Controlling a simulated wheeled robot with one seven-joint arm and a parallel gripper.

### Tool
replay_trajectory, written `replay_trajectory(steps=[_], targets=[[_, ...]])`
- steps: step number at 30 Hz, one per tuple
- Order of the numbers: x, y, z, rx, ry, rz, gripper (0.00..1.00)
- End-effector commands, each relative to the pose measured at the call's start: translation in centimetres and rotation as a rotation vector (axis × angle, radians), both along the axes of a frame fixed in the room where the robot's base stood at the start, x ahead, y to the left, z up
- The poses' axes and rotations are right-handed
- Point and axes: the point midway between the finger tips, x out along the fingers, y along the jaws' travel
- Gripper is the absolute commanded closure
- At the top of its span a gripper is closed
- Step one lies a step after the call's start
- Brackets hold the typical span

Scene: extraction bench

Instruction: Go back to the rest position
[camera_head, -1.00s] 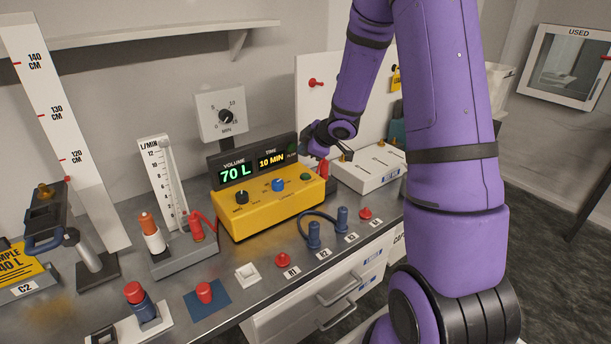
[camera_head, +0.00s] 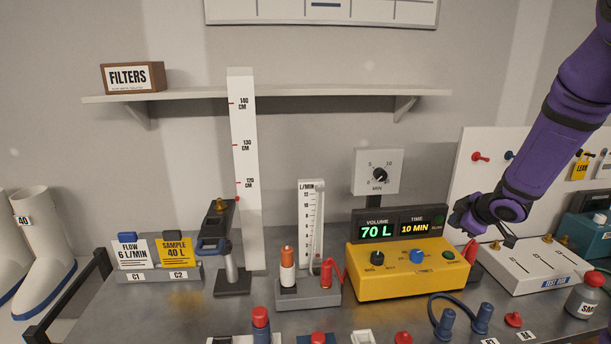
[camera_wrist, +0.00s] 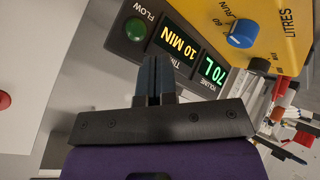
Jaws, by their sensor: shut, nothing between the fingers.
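My gripper (camera_head: 510,241) is at the right of the bench in the head view. It is in front of the pegboard, just right of the dark display panel (camera_head: 402,223) and above the bench top. The purple arm comes down to it from the upper right. In the wrist view the two dark fingers (camera_wrist: 155,70) are together with nothing between them. Behind them are the green flow lamp and the readouts "10 MIN" and "70 L". The head view hides part of the fingertips' surroundings.
The yellow control box (camera_head: 400,284) stands left of my gripper, with the minute dial (camera_head: 377,172) above it. A white test box (camera_head: 530,272) is below and right. The flow tube, height scale (camera_head: 243,160) and clamp stand further left. The wall shelf (camera_head: 300,92) is upper left.

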Motion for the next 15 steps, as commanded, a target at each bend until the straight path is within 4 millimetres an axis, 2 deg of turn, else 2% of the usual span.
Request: replay_trajectory(steps=[1,8,15], targets=[[-0.2,0.2,1.4,-0.012,-0.009,-0.028,1.00],[-2.8,1.0,8.2,-0.044,-0.015,-0.238,1.00],[-7.7,2.8,14.1,-0.012,0.002,-0.450,1.00]])
